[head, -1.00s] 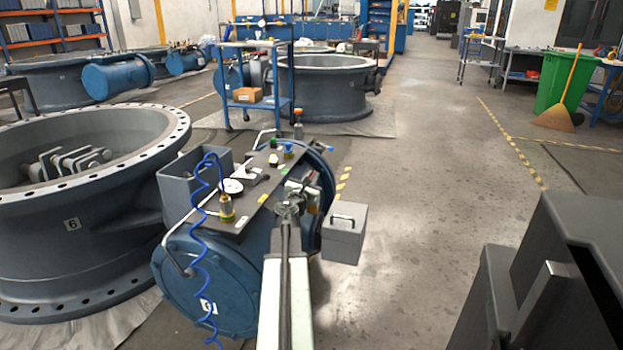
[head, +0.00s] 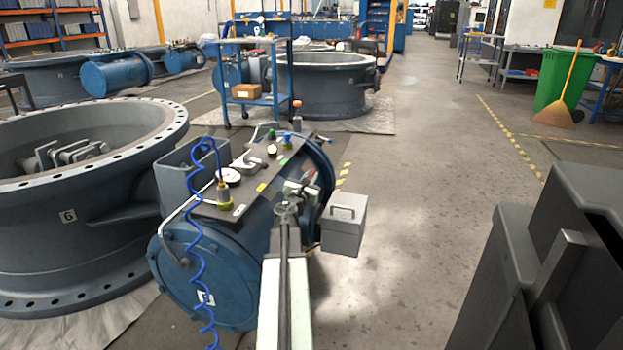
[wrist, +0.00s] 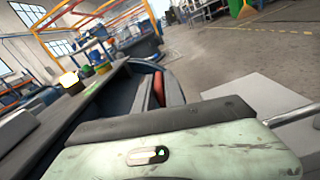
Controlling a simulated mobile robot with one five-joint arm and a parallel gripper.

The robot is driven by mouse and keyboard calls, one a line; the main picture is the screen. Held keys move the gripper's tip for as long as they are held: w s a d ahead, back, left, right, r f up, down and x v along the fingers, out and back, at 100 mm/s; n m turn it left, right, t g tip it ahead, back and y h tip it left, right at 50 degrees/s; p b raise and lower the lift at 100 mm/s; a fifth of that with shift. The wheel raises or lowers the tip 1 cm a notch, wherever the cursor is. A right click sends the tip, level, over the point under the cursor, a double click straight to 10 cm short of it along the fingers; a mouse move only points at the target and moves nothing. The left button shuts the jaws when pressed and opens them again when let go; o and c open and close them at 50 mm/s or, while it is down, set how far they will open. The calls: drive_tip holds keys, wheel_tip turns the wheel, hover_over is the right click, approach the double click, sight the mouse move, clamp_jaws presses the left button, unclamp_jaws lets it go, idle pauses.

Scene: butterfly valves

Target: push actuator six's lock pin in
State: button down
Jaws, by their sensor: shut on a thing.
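The blue cylindrical actuator (head: 225,278) lies beside the large grey valve body (head: 95,235) marked 6. Its dark top plate (head: 250,200) carries a gauge (head: 229,176), a yellow-green fitting (head: 224,193) and small coloured knobs. My gripper (head: 303,188) is at the plate's right edge, above the actuator's right side. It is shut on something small. In the wrist view a narrow red part (wrist: 158,89) shows between dark faces; I cannot tell whether it is the lock pin. The pin's depth is hidden.
A grey box (head: 343,225) hangs at the actuator's right side, close to my gripper. A blue coiled hose (head: 195,240) hangs down its left front. A blue trolley (head: 247,92) stands behind.

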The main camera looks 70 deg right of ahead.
drive_tip(key=c, duration=1.5)
unclamp_jaws()
drive_tip(key=shift+w+f, duration=0.1)
drive_tip(key=shift+w, duration=0.05)
drive_tip(key=a, duration=0.7)
drive_tip(key=shift+s+a, duration=0.3)
drive_tip(key=shift+a, duration=0.05)
